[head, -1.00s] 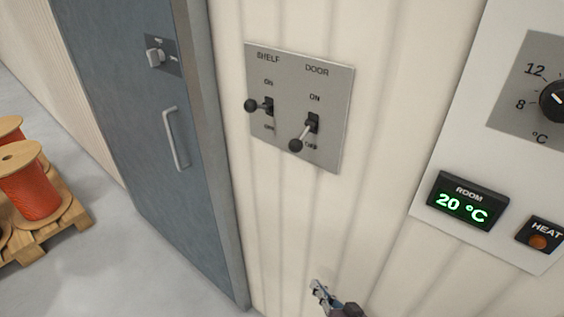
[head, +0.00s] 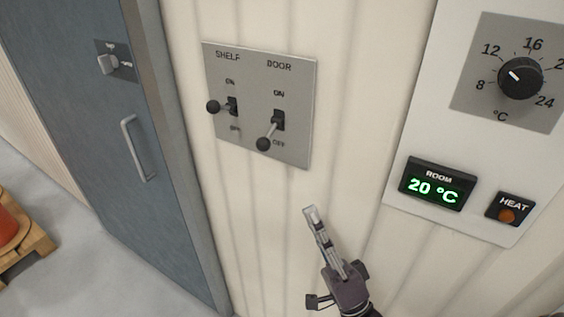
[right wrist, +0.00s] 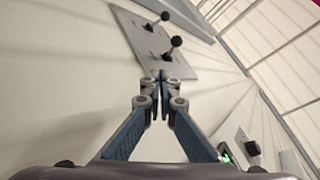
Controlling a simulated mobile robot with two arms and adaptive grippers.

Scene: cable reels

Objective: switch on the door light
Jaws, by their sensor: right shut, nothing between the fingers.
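The switch plate (head: 300,150) is on the cream wall, with levers marked SHELF and DOOR. The DOOR lever (head: 264,143) has a black ball and tilts down toward OFF. The SHELF lever (head: 214,107) sticks out leftward at a higher angle. My right gripper (head: 311,213) is shut and empty, pointing up, below and right of the plate and apart from the DOOR lever. In the right wrist view the shut fingertips (right wrist: 159,78) appear in front of the plate (right wrist: 140,35), whose two levers show beyond them. My left gripper is out of view.
A grey-blue door (head: 80,110) with a handle (head: 135,148) stands left of the plate. A thermostat panel (head: 425,115) with a dial (head: 520,78) and a green 20 °C display (head: 434,187) is at right. A pallet (head: 30,250) with a reel is at far left.

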